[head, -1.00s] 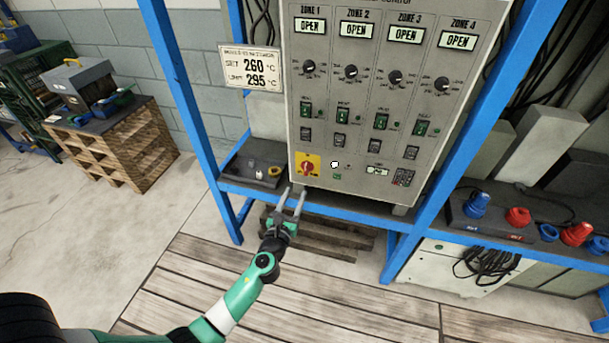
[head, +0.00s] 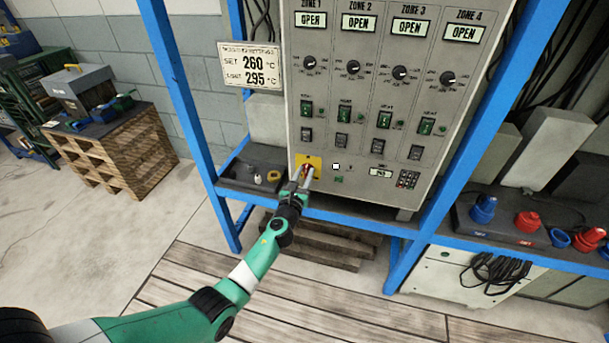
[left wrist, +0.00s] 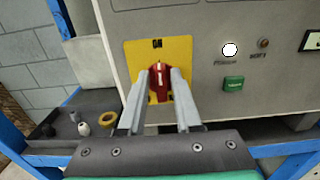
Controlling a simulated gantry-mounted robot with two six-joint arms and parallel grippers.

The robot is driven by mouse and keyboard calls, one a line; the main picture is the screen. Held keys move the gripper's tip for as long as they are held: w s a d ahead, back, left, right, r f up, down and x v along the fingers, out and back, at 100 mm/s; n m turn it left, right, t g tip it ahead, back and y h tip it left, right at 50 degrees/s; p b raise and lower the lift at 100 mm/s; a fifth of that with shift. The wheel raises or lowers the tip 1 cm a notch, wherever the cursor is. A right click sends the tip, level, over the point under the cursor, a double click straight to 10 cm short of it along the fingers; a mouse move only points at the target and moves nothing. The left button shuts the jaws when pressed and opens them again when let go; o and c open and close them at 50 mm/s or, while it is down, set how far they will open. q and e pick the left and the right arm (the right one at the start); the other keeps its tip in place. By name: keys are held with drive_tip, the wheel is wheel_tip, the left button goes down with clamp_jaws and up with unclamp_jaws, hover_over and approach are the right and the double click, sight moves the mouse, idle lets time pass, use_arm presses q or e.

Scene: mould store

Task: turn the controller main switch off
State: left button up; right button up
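The controller (head: 365,120) is a grey cabinet with four zone displays reading OPEN. Its main switch is a red rotary handle on a yellow plate at the lower left; the plate (head: 301,160) is partly covered by my gripper in the head view. In the left wrist view the red switch handle (left wrist: 159,80) stands upright with a white line, on the yellow plate (left wrist: 180,50). My left gripper (left wrist: 160,75) is open, its two fingers pointing at the plate, one on each side of the handle. I cannot tell whether they touch it. My right gripper is not in view.
A white lamp (left wrist: 230,49) and a green button (left wrist: 233,84) sit right of the switch. A blue frame post (head: 180,110) stands left of the cabinet. A dark shelf tray (head: 240,175) with small parts lies at left. Red and blue connectors (head: 528,222) are at right.

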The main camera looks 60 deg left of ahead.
use_arm(q)
clamp_jaws()
drive_tip(key=shift+n, duration=0.4)
drive_tip(key=shift+s+a+f+n+b, duration=0.2)
drive_tip(key=shift+n+b, duration=0.65)
drive_tip(key=shift+n, duration=2)
drive_tip(key=shift+s+a+f+n+b, duration=0.2)
drive_tip(key=shift+n+b, duration=0.7)
drive_tip(key=shift+n, duration=2)
drive_tip(key=shift+s+a+f+n+b, duration=0.1)
drive_tip(key=shift+f+n+b, duration=0.5)
drive_tip(key=shift+n, duration=2.25)
drive_tip(key=shift+r+b, duration=0.3)
drive_tip(key=shift+o, duration=1.7)
unclamp_jaws()
drive_tip(key=shift+d, duration=0.1)
